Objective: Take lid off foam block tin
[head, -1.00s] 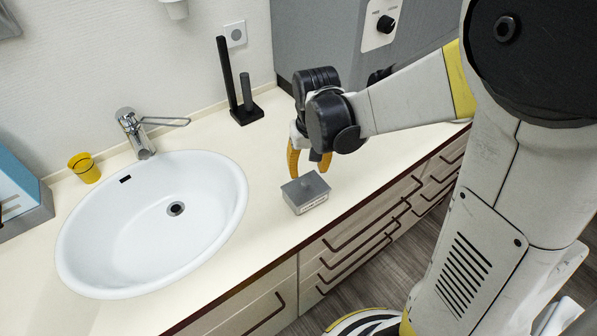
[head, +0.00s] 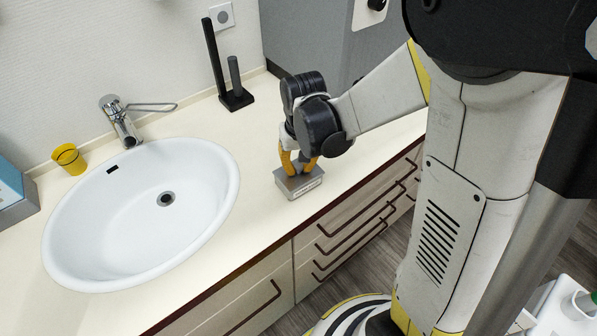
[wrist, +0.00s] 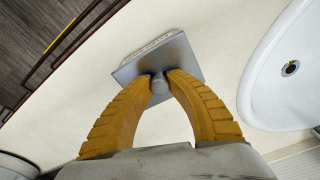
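The foam block tin (head: 306,189) is a small grey box with a pale label on its front side. It stands on the counter near the front edge, right of the sink. Its flat grey lid (wrist: 183,60) has a round knob (wrist: 159,86) in the middle and sits on the tin. My gripper (head: 297,169) points down at the tin from above. In the wrist view its two yellow fingertips (wrist: 160,78) close on the knob from both sides. The fingers partly hide the lid in the head view.
The white sink (head: 110,225) with its tap (head: 122,122) lies to the left. A yellow cup (head: 69,159) and a blue-grey box (head: 12,192) stand beyond it. A black stand with two posts (head: 236,99) is at the wall. Counter around the tin is clear.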

